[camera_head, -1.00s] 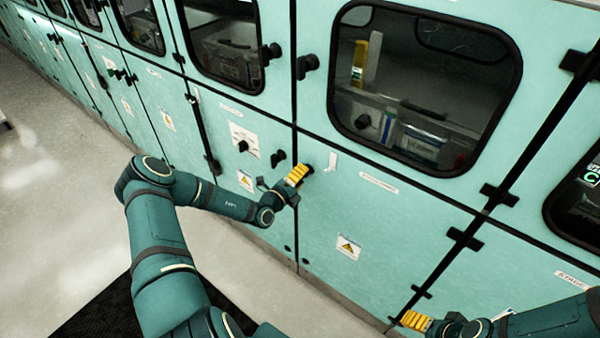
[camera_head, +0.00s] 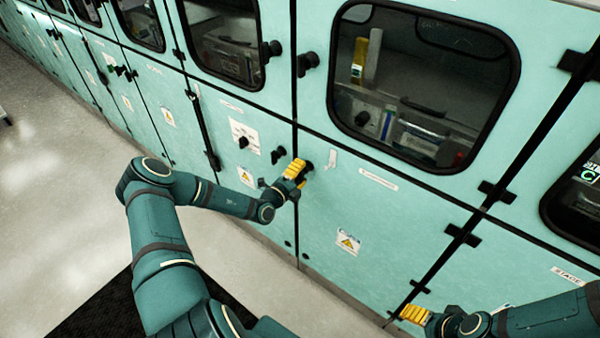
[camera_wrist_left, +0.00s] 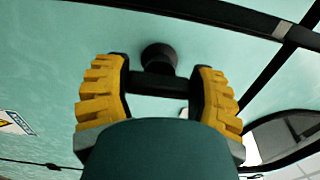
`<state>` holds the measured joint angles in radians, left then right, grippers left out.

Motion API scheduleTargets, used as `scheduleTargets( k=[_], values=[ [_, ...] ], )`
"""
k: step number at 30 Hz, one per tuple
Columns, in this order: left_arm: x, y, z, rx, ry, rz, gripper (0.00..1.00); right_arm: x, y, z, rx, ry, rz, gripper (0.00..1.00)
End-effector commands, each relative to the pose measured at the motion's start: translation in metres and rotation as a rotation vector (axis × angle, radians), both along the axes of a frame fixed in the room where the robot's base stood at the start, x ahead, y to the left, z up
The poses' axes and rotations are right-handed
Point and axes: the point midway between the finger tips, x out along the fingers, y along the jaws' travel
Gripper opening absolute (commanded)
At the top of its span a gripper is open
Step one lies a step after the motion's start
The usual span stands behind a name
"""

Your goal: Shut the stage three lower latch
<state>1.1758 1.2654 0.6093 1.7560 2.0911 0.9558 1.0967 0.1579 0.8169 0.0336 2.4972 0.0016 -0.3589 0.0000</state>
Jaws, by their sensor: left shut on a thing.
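The lower latch is a black knob with a bar handle (camera_wrist_left: 160,82) on a teal lower door (camera_head: 355,215). In the head view the latch (camera_head: 308,167) shows only partly, at the door's upper left corner, behind my left gripper. My left gripper (camera_head: 295,170) has yellow ridged fingers. In the left wrist view my left gripper (camera_wrist_left: 160,95) has one finger on each side of the bar and is shut on it. The bar lies across between the fingers. My right gripper (camera_head: 414,314) is at the lower right by the door's edge, its jaw opening unclear.
Another black latch (camera_head: 278,155) sits on the neighbouring panel to the left. An upper latch (camera_head: 308,63) is beside the large window (camera_head: 425,85). Black hinges (camera_head: 462,236) stick out on the right. The pale floor (camera_head: 50,220) is clear at left.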

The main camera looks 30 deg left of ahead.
Motion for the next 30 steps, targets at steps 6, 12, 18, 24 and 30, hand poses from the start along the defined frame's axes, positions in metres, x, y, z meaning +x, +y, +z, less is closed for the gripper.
scheduleTargets(
  k=[6, 12, 18, 24, 30],
  values=[
    [0.000, -0.001, 0.000, -0.002, 0.001, -0.001, 0.94, 0.000, 0.000, 0.000, 0.000, 0.000, 0.000, 0.72],
    [0.000, 0.000, 0.000, 0.000, 0.000, 0.000, 0.94, 0.000, 0.000, 0.000, 0.000, 0.000, 0.000, 0.72],
    [-0.011, 0.001, 0.000, 0.000, 0.002, 0.000, 0.94, 0.000, 0.000, 0.000, 0.000, 0.000, 0.000, 0.72],
    [-0.049, 0.005, -0.001, -0.001, 0.003, 0.001, 0.94, 0.000, 0.000, 0.000, 0.000, 0.000, 0.000, 0.72],
    [-0.088, 0.007, 0.000, -0.001, 0.003, 0.001, 0.94, 0.000, 0.000, 0.000, 0.000, 0.000, 0.000, 0.72]
  ],
)
